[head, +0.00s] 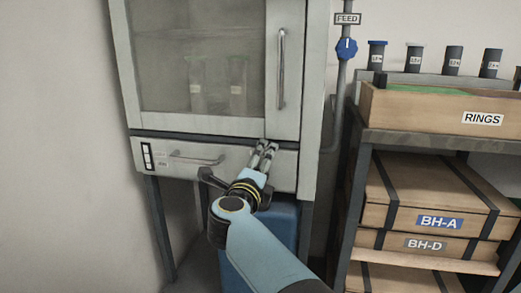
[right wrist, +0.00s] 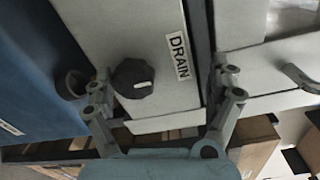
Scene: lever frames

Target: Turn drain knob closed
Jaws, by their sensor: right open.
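The black drain knob (right wrist: 133,79) shows in the right wrist view on a pale panel, beside a white DRAIN label (right wrist: 179,56). A short white mark shows on its face. My right gripper (right wrist: 163,80) is open, with one finger on each side of the picture. The knob lies between the fingers in this view, closer to the left finger; I cannot tell if they touch. In the head view my right gripper (head: 264,156) is in front of the cabinet's lower right part, and I cannot make out the knob there. My left gripper is not in view.
The cabinet (head: 285,160) has a glass door and a drawer handle (head: 197,158). A blue container (head: 282,222) stands below it. A blue knob (head: 346,49) sits on a pipe under a FEED label (head: 347,19). A shelf (head: 420,140) with boxes stands at right.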

